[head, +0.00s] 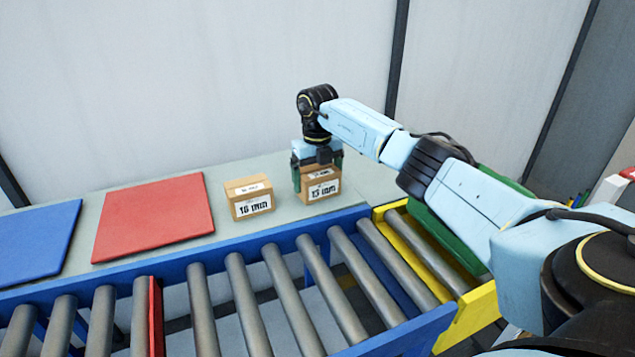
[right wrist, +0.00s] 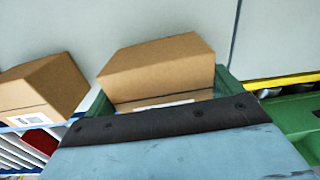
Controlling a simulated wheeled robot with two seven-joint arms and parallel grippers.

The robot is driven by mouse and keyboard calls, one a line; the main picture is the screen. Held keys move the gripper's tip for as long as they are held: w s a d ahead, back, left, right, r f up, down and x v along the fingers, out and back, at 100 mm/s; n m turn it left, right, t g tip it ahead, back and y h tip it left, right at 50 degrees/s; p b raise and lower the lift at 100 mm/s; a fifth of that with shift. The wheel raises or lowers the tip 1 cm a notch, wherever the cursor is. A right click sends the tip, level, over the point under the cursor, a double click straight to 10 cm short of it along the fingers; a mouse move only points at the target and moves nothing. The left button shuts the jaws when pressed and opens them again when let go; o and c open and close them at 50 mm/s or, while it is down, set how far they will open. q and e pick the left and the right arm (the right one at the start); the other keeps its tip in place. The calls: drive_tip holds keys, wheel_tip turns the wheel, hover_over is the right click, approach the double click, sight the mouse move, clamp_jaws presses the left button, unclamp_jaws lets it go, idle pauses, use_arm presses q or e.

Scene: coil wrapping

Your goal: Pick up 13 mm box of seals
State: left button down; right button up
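The 13 mm box of seals (head: 322,189) is a small brown carton with a white label on its front. It stands upright on the grey table behind the roller conveyor. My right gripper (head: 318,172) reaches down over it, with green fingers on either side of it. In the right wrist view the carton (right wrist: 160,72) sits between the green fingers. Whether the fingers press on it or stand slightly apart is unclear. No lift off the table shows. My left gripper is not in view.
A similar carton (head: 250,198), its label seemingly 16 mm, stands just to the left, also in the right wrist view (right wrist: 45,88). A red panel (head: 153,218) and a blue panel (head: 35,240) lie further left. The roller conveyor (head: 240,290) runs along the front; a wall stands behind.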

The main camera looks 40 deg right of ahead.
drive_tip(key=c, duration=0.7)
drive_tip(key=shift+r, duration=0.1)
